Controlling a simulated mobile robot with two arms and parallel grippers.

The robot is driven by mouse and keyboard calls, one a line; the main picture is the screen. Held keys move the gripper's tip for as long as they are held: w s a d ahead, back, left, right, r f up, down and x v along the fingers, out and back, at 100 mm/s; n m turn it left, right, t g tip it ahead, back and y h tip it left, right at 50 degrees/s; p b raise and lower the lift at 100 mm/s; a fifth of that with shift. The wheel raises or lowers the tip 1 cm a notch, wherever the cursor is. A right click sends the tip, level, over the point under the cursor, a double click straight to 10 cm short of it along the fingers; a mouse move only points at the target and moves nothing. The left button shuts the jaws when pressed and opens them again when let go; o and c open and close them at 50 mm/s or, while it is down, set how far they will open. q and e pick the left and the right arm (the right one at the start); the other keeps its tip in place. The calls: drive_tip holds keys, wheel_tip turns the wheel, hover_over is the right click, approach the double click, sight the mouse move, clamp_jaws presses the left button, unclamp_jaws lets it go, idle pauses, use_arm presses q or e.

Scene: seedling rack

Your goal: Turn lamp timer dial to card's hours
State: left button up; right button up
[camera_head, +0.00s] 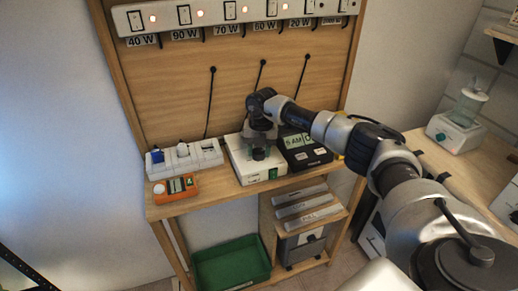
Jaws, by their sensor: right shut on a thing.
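The white lamp timer box (240,170) stands on the wooden bench shelf against the back panel. My right gripper (259,151) reaches down over the top of this box and is shut on the dark, round dial there, which it mostly hides. The dial's marks and pointer cannot be read. A dark box beside it on the right carries a pale card (297,141) reading "6 AM"; the rest of its text is cut off by my arm. My left gripper is not in view.
A white strip with several sockets (183,160) and an orange meter (176,188) lie left of the timer box. Labelled switches with red lights line the top of the panel. A green crate (232,264) stands below the shelf.

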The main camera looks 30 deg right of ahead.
sight(261, 151)
drive_tip(key=shift+r, duration=0.15)
drive_tip(key=o, duration=0.9)
drive_tip(key=r, duration=0.3)
drive_tip(key=r+b, duration=0.1)
drive_tip(key=r, duration=0.3)
drive_tip(key=r+b, duration=0.1)
drive_tip(key=r, duration=0.2)
drive_tip(key=shift+s+d+r, duration=0.15)
drive_tip(key=shift+d+r, duration=0.1)
drive_tip(key=shift+r, duration=0.1)
drive_tip(key=shift+f, duration=0.1)
